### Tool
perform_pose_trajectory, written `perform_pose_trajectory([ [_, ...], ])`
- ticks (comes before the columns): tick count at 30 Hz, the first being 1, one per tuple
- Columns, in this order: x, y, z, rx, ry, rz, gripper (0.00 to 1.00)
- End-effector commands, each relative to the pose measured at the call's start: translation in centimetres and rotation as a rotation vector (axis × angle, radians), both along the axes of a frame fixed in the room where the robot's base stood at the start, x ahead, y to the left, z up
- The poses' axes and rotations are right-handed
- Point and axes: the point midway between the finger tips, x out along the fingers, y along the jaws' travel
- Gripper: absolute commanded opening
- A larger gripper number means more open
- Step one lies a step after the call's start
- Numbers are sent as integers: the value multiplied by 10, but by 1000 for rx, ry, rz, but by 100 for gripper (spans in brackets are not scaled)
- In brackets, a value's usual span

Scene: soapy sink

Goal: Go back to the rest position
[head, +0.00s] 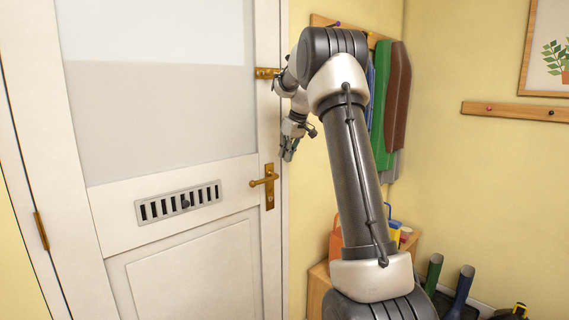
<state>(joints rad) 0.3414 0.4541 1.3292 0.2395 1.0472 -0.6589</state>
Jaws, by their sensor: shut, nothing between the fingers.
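My gripper (289,151) is in the head view, at the end of my bent arm. It hangs down in front of the wall just right of the door's edge, above and right of the brass door handle (265,180). Its fingers are small in the picture; they look closed and hold nothing. The white door (110,215) looks shut, with a frosted pane and a slotted vent. A brass latch (266,73) sits high on the door's edge, partly next to my wrist.
Coats (397,95) hang from a wooden rack behind my arm. A wooden bench (319,285) with an orange bag (335,240) stands below. Boots (460,290) stand at the lower right. A peg rail (515,111) and a framed picture (548,48) are on the right wall.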

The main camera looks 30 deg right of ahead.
Motion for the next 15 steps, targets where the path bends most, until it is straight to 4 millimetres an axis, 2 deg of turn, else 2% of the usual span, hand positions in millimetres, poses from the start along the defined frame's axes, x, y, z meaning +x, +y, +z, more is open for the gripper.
perform_pose_trajectory([
  [1,-3,-1,10,-2,-4,-1,0],
  [6,-12,-3,31,-1,-2,-1,0],
  [15,-16,-4,40,0,0,-2,0],
])
